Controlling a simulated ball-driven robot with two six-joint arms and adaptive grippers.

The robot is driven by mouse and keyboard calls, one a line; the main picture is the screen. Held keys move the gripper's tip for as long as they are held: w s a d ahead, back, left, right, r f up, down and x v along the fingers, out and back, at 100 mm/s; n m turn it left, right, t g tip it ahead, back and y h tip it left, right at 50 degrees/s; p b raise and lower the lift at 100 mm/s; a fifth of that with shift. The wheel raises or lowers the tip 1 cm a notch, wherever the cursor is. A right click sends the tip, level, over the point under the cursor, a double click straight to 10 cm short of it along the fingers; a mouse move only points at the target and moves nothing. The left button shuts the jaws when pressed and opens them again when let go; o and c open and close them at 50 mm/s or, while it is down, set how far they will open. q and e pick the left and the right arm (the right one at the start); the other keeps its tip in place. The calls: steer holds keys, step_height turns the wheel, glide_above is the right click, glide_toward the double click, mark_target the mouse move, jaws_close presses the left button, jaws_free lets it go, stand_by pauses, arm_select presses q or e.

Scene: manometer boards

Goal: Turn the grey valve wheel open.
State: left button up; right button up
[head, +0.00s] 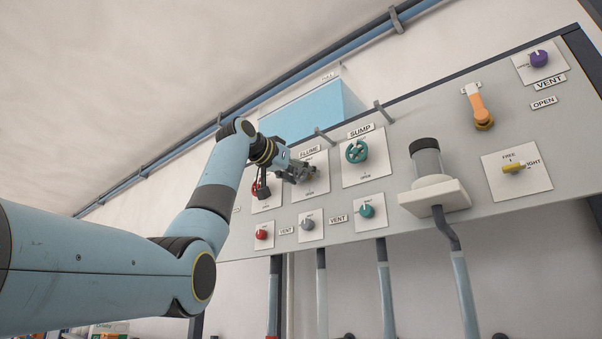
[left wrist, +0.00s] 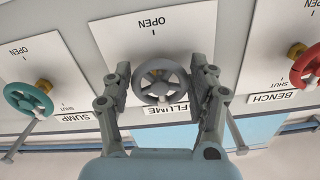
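The grey valve wheel (left wrist: 158,88) sits in the middle of the left wrist view, on a white plate marked OPEN, with a FLUME label (left wrist: 166,108) beside it. My left gripper (left wrist: 160,92) is open, with one finger on each side of the wheel. Thin gaps seem to show between the fingers and the rim; I cannot tell whether either finger touches it. In the head view, my left gripper (head: 304,171) is at the FLUME plate (head: 312,186) and mostly hides the wheel. My right gripper is not in view.
A teal SUMP wheel (head: 356,151) and a red BENCH wheel (left wrist: 307,66) flank the grey one. Small red (head: 262,234), grey (head: 307,224) and teal (head: 367,211) knobs are below. A gauge block (head: 432,195) and orange lever (head: 479,108) stand out at right.

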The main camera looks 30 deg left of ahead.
arm_select(q)
steer(key=c, duration=0.7)
